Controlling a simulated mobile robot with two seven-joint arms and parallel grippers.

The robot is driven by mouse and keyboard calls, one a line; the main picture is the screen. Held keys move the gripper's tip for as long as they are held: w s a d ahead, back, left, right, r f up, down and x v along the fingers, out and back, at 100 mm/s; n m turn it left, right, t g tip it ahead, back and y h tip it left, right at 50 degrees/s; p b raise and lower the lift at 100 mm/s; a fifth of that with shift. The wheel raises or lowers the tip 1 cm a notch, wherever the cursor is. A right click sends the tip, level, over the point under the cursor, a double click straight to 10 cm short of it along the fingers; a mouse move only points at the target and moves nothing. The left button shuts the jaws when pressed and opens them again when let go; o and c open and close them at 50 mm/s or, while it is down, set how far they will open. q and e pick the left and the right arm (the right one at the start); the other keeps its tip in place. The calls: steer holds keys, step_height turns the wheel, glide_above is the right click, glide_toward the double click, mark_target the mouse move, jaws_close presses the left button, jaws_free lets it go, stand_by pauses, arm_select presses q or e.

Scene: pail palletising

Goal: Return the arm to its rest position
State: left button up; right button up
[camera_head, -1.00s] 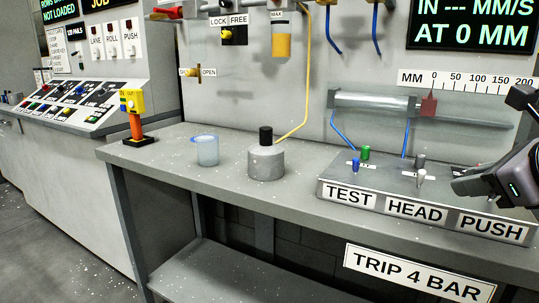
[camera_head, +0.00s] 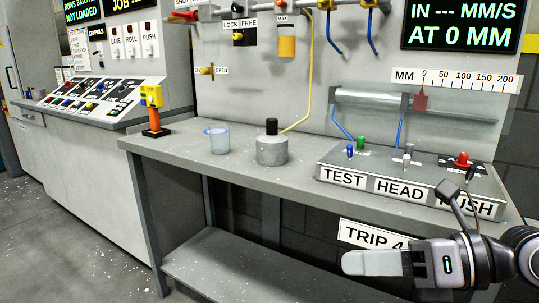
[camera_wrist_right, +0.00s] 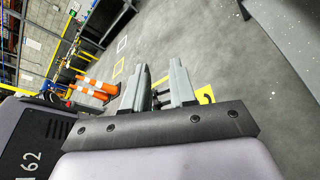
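My right gripper (camera_head: 345,263) is low at the right of the head view, in front of the bench (camera_head: 215,174) and apart from it. It hides part of the TRIP 4 BAR label (camera_head: 370,234). In the right wrist view the two grey fingers (camera_wrist_right: 160,68) stand apart with a narrow gap and hold nothing. Floor shows beyond them. My left gripper is in neither view.
On the bench stand the test head box (camera_head: 335,176) with its knobs, a metal pot (camera_head: 272,152), a translucent cup (camera_head: 219,141) and an orange-and-yellow post (camera_head: 153,115). The wrist view shows orange cones (camera_wrist_right: 92,88) and open floor.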

steer(key=w+d+f+m+t+h, duration=0.15)
steer(key=f+m+t+h, duration=0.4)
steer(key=m, duration=1.05)
steer(key=d+f+m+t+h, duration=0.2)
steer(key=f+m+t, duration=0.65)
steer(key=m, duration=0.75)
steer(key=s+f+m+g+h, duration=0.2)
steer(key=s+f+m+g, duration=0.3)
steer(key=f, duration=0.5)
steer(key=s+f+m+g+h, duration=0.1)
steer(key=s+f+m+g, duration=0.2)
steer(key=s+f, duration=0.45)
arm_select(q)
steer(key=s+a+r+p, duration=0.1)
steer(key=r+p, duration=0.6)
steer(key=p, duration=0.3)
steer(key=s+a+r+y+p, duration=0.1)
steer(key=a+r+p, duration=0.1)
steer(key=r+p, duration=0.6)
steer(key=p, duration=0.3)
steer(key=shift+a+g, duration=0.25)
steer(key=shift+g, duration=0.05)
arm_select(e)
steer(key=d+r+g+h, duration=0.1)
steer(key=d+r, duration=0.2)
steer(key=r, duration=1)
steer(key=shift+s+d+r, duration=0.2)
steer(key=shift+s+d, duration=0.05)
steer(key=shift+s, duration=0.1)
